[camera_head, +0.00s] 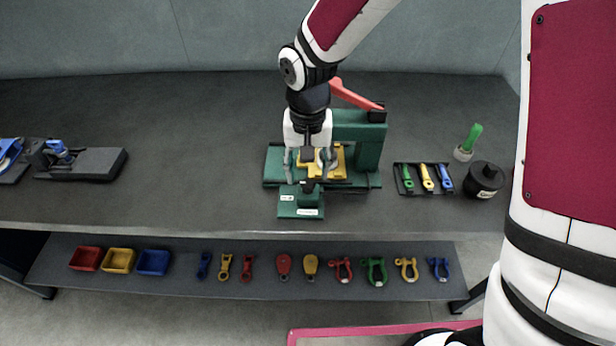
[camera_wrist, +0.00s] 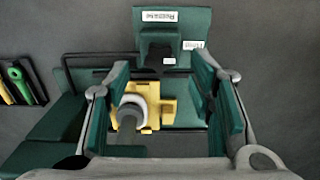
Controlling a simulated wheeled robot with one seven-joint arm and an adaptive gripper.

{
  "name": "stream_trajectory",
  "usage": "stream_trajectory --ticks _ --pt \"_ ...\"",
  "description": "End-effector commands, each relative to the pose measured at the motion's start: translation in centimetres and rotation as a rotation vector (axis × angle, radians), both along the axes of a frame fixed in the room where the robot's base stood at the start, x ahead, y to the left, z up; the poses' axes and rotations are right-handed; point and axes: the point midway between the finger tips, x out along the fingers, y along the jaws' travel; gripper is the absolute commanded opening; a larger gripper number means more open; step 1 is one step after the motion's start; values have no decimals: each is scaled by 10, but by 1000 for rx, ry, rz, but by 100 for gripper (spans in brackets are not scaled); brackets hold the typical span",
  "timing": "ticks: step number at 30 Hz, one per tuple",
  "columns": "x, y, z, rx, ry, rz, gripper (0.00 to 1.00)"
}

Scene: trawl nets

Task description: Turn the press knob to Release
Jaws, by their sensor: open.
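The green press (camera_head: 358,150) stands on the bench with a red lever (camera_head: 352,95). At its front is a green block (camera_head: 301,209) with two white labels; in the wrist view one label (camera_wrist: 160,16) appears to read Release, and the other (camera_wrist: 193,45) is unclear. A dark knob (camera_wrist: 156,52) sits on this block (camera_wrist: 188,24), with a small white mark near the second label. My gripper (camera_head: 308,178) points down over the press front. In the wrist view my gripper (camera_wrist: 161,66) is open and empty, its fingertips apart on either side of the knob, not visibly touching it.
A yellow fixture (camera_wrist: 161,115) with a round grey part lies between my fingers, close behind the knob.

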Motion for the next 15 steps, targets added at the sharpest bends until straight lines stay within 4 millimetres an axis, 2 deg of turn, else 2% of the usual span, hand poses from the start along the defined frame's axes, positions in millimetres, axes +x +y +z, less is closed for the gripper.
stream_trajectory --ticks 1,6,15 --pt "-1 0 -9 -2 4 1 49" --pt "-1 0 -28 -2 2 1 49" --pt "0 0 -35 0 0 0 49"
